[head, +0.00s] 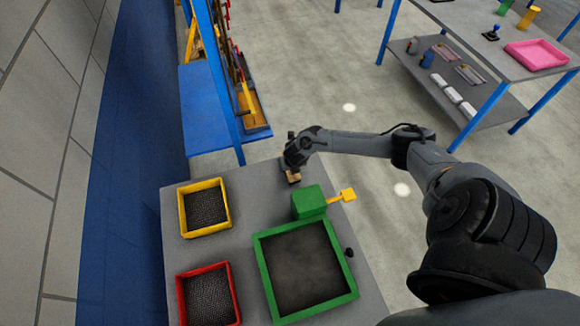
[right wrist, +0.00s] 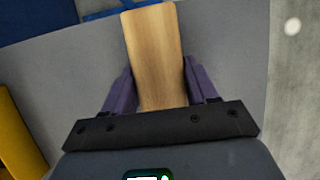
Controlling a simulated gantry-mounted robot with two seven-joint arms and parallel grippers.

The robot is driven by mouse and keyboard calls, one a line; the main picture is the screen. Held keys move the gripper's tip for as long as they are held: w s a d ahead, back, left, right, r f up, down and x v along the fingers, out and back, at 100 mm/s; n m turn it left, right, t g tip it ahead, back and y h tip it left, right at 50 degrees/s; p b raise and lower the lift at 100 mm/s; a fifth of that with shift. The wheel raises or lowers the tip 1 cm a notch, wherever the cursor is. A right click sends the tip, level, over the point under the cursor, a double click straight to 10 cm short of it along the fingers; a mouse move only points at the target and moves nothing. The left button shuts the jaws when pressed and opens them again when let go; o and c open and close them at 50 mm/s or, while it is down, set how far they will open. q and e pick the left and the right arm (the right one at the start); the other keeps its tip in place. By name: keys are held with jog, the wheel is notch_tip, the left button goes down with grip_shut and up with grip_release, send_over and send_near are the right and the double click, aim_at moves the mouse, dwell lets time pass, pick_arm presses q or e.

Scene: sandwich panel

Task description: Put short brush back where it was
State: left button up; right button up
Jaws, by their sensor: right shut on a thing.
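The short brush shows as a small light wooden block (head: 293,178) at the far edge of the grey table in the head view. In the right wrist view its flat wooden body (right wrist: 155,50) fills the space between the purple fingers. Bristles are hidden. My right gripper (head: 292,168) is shut on it, pointing down, and its fingers also show in the right wrist view (right wrist: 158,85). Whether the brush touches the table cannot be told. My left gripper is not in view.
The grey table (head: 245,200) holds a yellow tray (head: 205,184), a red tray (head: 182,302), a green tray (head: 267,285) and a green block (head: 308,202) with a yellow tab (head: 348,195). A blue rack (head: 210,125) stands beyond the far edge. Table surface left of the brush is clear.

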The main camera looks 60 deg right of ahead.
jog(key=shift+f, duration=0.35)
jog(key=o, duration=0.9)
jog(key=shift+o, duration=0.2)
jog(key=shift+r, duration=0.4)
jog(key=p+v, duration=0.2)
jog(key=v, duration=0.9)
jog(key=shift+s+f, duration=0.1)
jog(key=shift+a, duration=0.1)
